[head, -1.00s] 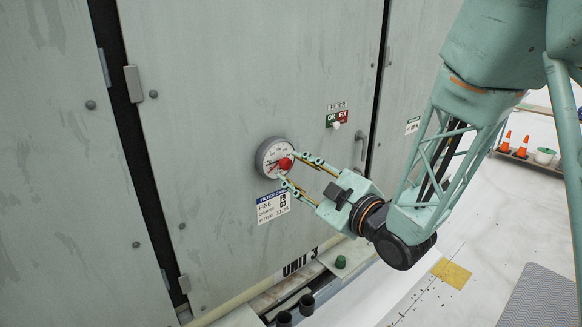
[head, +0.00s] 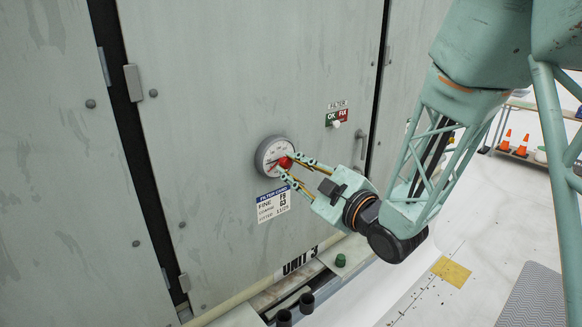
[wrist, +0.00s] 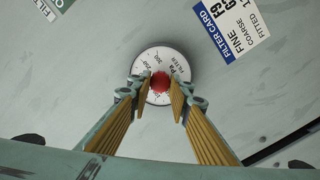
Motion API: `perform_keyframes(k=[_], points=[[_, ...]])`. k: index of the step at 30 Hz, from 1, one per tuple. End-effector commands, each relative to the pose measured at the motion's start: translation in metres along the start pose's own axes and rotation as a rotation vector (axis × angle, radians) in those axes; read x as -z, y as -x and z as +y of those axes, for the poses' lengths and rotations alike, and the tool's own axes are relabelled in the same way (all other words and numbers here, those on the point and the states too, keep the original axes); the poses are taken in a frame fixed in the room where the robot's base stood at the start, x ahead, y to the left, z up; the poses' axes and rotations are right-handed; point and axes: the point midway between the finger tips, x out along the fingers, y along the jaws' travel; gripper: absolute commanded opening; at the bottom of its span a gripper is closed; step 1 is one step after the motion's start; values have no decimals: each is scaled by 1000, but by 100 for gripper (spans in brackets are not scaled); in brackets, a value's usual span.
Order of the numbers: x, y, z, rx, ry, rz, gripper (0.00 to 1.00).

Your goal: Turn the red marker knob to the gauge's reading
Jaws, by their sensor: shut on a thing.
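The round white gauge (head: 266,151) is mounted on the grey cabinet panel, and its dial also shows in the wrist view (wrist: 145,66). The red marker knob (head: 285,162) sits at the dial's middle and appears as a red ball in the wrist view (wrist: 159,82). My gripper (head: 288,163) reaches in from the right, with its two fingertips closed on the knob from either side. In the wrist view the fingers (wrist: 160,92) cover the lower part of the dial. The gauge's needle cannot be made out clearly.
A filter card (head: 273,205) is stuck below the gauge. An OK/FIX filter switch (head: 337,120) and a door handle (head: 363,146) are to the right. A pipe and a ledge with a green cap (head: 340,261) run along the cabinet's foot. The roof floor at right is open.

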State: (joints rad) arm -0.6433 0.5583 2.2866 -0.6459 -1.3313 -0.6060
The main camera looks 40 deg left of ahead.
Motion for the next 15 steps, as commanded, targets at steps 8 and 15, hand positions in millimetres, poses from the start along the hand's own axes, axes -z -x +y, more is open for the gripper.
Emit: perform_keyframes(k=[8,15], points=[[-1,0,-1,3,-67,-2,8],[0,0,-1,7,-173,-6,8]])
